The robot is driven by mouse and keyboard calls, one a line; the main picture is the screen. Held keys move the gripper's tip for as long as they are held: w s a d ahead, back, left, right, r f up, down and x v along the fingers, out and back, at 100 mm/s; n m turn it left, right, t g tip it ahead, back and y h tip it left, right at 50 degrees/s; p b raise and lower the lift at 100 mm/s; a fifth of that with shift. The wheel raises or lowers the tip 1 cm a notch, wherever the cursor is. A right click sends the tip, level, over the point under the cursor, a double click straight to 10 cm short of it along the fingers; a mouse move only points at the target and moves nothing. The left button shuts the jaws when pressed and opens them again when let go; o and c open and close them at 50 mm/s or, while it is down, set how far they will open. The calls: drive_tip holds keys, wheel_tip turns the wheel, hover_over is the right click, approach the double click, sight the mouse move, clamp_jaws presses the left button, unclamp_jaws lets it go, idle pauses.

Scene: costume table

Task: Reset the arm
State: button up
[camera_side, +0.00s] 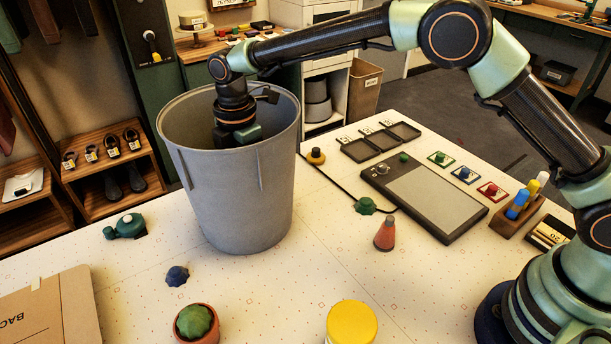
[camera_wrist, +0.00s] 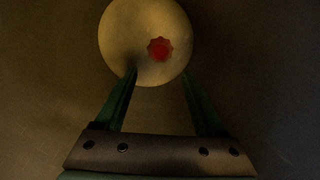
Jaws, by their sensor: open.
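My gripper (camera_side: 238,118) points down inside the mouth of a tall grey bin (camera_side: 237,190) standing on the white table. Its fingertips are hidden by the bin wall in the side view. In the wrist view my gripper (camera_wrist: 160,78) has two green fingers spread apart with nothing between them. Below them is the round, pale bin floor (camera_wrist: 128,30). A small red knobbed thing (camera_wrist: 159,49) lies on that floor, apart from the fingers.
A red cone-shaped piece (camera_side: 385,235), a green lump (camera_side: 365,206), a dark blue lump (camera_side: 177,275), a potted cactus (camera_side: 196,322) and a yellow-lidded jar (camera_side: 351,322) stand around the bin. A flat grey pad (camera_side: 435,195) lies to the right. The bin's rim surrounds my gripper.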

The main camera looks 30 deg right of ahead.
drive_tip(key=shift+r, duration=0.95)
